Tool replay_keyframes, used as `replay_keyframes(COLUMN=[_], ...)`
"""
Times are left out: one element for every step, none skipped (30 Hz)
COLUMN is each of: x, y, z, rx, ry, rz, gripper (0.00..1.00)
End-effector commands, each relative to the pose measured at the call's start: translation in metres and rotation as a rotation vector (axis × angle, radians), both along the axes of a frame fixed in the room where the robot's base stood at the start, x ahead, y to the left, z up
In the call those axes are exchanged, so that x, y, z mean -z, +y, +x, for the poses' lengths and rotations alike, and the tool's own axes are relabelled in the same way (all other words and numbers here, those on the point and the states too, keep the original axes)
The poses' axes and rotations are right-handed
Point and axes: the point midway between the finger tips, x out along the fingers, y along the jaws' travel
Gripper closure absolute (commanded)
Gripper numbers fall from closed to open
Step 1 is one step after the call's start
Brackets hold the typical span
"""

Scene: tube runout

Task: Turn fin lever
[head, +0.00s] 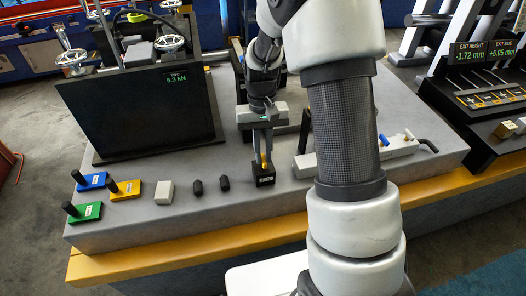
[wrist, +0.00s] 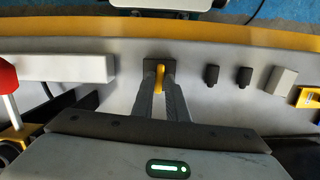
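A small yellow lever (wrist: 159,77) stands on a black block, taken to be the fin lever; the label on the block is too small to read. In the head view the black block (head: 264,180) sits near the front edge of the grey bench top. My gripper (head: 263,157) points down over it. The fingers hide part of the lever.
Two black knobs (head: 197,187) and a white block (head: 164,192) lie left of the lever. Beyond are yellow (head: 125,188), blue and green handled pieces. A black panel (head: 150,110) reading 5.3 kN stands behind. A pale bar-shaped device (head: 400,147) lies to the right.

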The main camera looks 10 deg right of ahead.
Motion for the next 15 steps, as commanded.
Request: replay_keyframes(x=[0.0003,0.0003,0.0003,0.0002,0.0002,0.0002,0.0002,0.0002,0.0002,0.0,-0.0006,-0.0019,-0.0035,-0.0055,-0.0086], y=[-0.001,-0.0009,-0.0008,-0.0008,-0.0008,-0.0008,-0.0008,-0.0008,-0.0008,-0.0007,-0.0008,-0.0007,-0.0007,-0.0007,-0.0008], z=[-0.0001,-0.0001,-0.0001,-0.0001,-0.0001,-0.0002,-0.0002,-0.0002,-0.0002,-0.0002,-0.0002,-0.0002,-0.0002,0.0,-0.0001], rx=[0.01,0.01,0.011,0.012,0.012,0.013,0.013,0.013,0.014,0.014,0.014,0.015,0.015,0.015,0.015], ry=[0.0,0.0,0.0,0.0,0.0,0.0,0.0,0.0,0.0,-0.001,-0.001,-0.001,-0.001,-0.001,-0.001], rz=[-0.001,-0.001,-0.001,-0.001,0.0,0.0,0.0,0.0,0.0,0.0,0.0,0.0,0.0,0.0,0.001], gripper=[0.77,0.72,0.71,0.71,0.71,0.71,0.71,0.71,0.71,0.71,0.71,0.71,0.71,0.71,0.71])
